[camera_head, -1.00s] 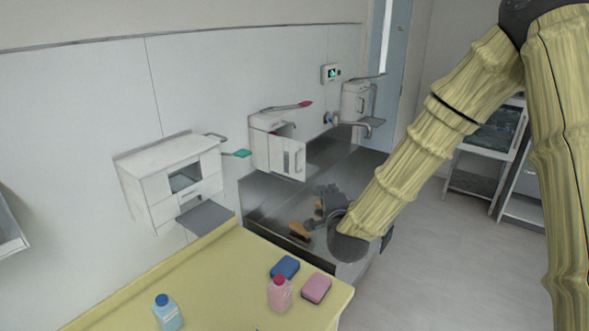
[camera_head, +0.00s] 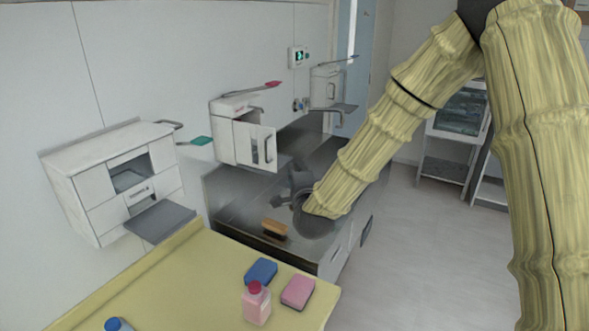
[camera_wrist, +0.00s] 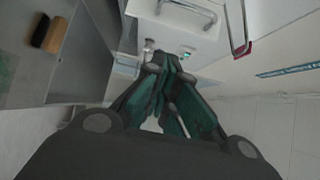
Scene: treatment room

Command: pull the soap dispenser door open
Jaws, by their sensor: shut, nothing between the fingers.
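A white wall dispenser (camera_head: 228,137) with a red-tipped lever hangs mid-wall in the head view. Its door (camera_head: 262,147), with a window slot and a bar handle (camera_head: 268,148), stands partly swung out from the body. My gripper (camera_head: 297,175) is below and right of this door, over the steel sink counter, apart from the handle. In the wrist view my gripper (camera_wrist: 172,95) is shut, its dark green fingers together with nothing held. A white surface with a metal bar handle (camera_wrist: 188,10) and a red-ended lever (camera_wrist: 241,48) show beyond the fingertips.
A bigger white dispenser (camera_head: 85,170) with a teal lever hangs left, and another (camera_head: 326,88) with a blue-tipped lever hangs right. A brush (camera_head: 274,229) lies on the steel counter (camera_head: 240,205). Bottles and sponges (camera_head: 261,271) stand on the yellow counter (camera_head: 170,280). The floor on the right is open.

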